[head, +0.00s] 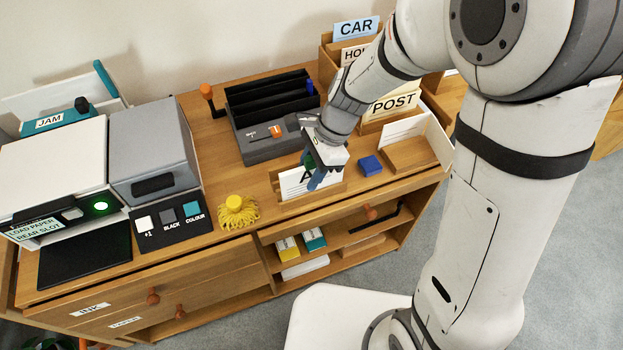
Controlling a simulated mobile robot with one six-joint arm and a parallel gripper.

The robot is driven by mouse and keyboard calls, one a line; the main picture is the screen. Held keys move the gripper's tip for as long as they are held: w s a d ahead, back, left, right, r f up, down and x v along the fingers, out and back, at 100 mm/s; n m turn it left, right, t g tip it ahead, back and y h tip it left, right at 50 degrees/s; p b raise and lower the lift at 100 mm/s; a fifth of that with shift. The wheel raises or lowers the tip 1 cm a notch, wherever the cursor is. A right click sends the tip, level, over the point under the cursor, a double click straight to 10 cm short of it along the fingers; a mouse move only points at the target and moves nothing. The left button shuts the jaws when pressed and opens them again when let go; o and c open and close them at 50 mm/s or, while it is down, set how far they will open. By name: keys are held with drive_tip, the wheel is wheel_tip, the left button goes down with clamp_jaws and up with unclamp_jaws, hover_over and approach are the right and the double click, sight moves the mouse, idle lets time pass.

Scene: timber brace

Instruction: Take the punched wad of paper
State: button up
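A dark punch-like device (262,147) with an orange lever stands behind the holder. A blue block (371,165) lies right of it, near a wooden tray (409,154). A yellow tasselled thing (237,211) stands left. Wooden sorters labelled POST (393,103) and CAR (356,27) stand behind my arm.

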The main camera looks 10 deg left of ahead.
drive_tip(key=shift+f, duration=0.2)
drive_tip(key=shift+s, duration=0.1)
drive_tip(key=shift+c, duration=0.4)
clamp_jaws()
